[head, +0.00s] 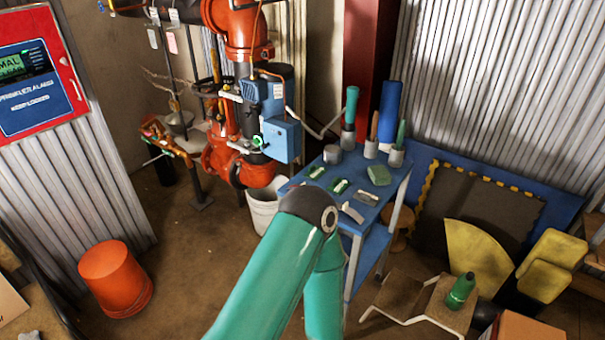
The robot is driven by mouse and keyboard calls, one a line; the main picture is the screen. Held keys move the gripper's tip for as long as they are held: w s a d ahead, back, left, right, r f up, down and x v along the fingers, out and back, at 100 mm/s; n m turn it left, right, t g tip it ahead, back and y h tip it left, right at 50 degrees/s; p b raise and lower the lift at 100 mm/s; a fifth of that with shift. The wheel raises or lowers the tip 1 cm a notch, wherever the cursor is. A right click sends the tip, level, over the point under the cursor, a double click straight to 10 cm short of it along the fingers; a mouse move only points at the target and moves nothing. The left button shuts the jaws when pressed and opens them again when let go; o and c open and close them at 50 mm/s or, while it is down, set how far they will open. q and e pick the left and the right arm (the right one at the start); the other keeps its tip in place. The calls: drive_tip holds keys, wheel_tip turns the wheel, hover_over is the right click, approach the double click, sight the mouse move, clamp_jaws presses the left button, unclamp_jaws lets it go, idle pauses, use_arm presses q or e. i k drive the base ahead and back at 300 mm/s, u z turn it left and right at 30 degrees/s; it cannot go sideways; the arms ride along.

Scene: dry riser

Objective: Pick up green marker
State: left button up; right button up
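I cannot single out the green marker for sure. Small green and white items lie on the blue cart (301,183): one green item (316,172) at the back left, another green item (340,186) in the middle, and a pale item (367,198) to its right. An upright green rod (401,133) stands in a grey cup (396,156) at the back right.
A pale green block (379,175) and a grey tin (332,154) share the cart top. A white bucket (263,211) stands left of the cart, below red pipework (240,30). An orange bucket (115,278) is on the floor left. A green bottle (461,291) stands on a stool at right.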

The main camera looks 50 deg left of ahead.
sight(315, 172)
drive_tip(key=z, duration=2)
drive_tip(key=i, duration=0.1)
drive_tip(key=u, duration=3.55)
drive_tip(key=i, duration=0.2)
drive_tip(key=u, duration=0.55)
drive_tip(key=i, duration=0.85)
drive_tip(key=z, duration=0.2)
drive_tip(key=k, duration=0.9)
drive_tip(key=u, duration=0.2)
drive_tip(key=i, duration=1)
drive_tip(key=z, duration=0.05)
